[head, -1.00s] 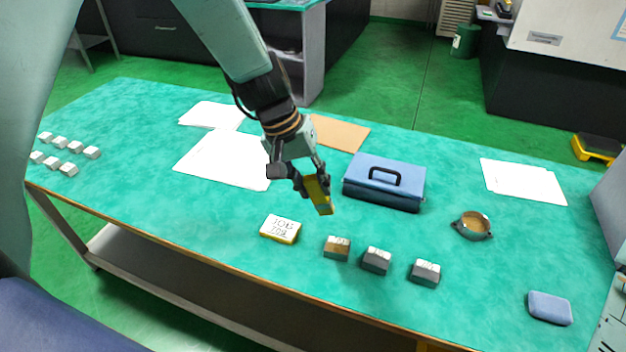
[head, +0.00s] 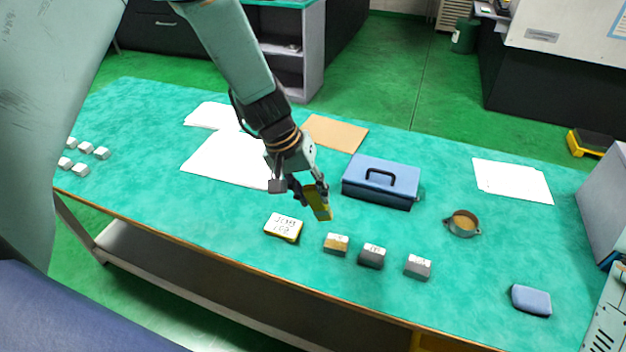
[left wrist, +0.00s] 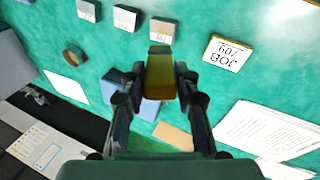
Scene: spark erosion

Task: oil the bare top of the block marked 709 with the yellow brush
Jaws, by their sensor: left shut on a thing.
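My left gripper (head: 300,190) is shut on the yellow brush (head: 318,203), which hangs tilted above the table, behind the row of blocks. In the left wrist view the brush (left wrist: 160,78) sits between both fingers. Three small grey blocks with white labels stand in a row: a left one (head: 336,244) with a tan-brown part, a middle one (head: 371,257) and a right one (head: 417,267). Their labels are too small to read surely. A yellow-edged card (head: 284,226) left of them reads JOB 709 in the left wrist view (left wrist: 228,53). My right gripper is not in view.
A round dish (head: 461,223) with tan contents stands right of the blue box (head: 381,182). A blue pad (head: 531,300) lies front right. White papers (head: 232,160) and several pale blocks (head: 80,169) lie left. Green tabletop is free around the row.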

